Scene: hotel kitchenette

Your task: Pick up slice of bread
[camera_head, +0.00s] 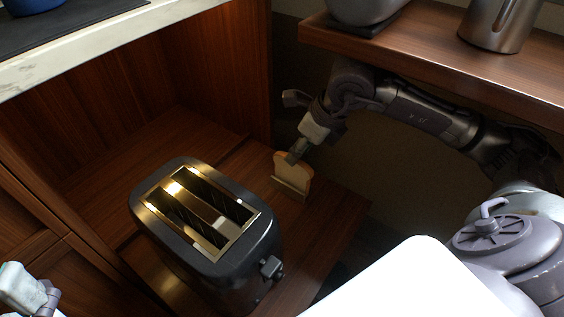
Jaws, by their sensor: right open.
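A slice of bread (293,168) stands upright on the wooden shelf, right of the black toaster. Its lower part sits in or behind a small tan holder (289,188). My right gripper (296,152) reaches in from the right and is open. Its fingertip area overlaps the bread's upper edge; I cannot tell whether it touches. Part of my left gripper (28,291) shows at the lower left corner; its fingers are mostly cut off.
The black toaster (150,219) with gold-coloured slots stands close left of the bread. A wooden shelf (420,45) with a metal vessel (500,22) hangs above my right arm. A pale counter edge (90,50) lies at the upper left. The wooden surface behind the toaster is clear.

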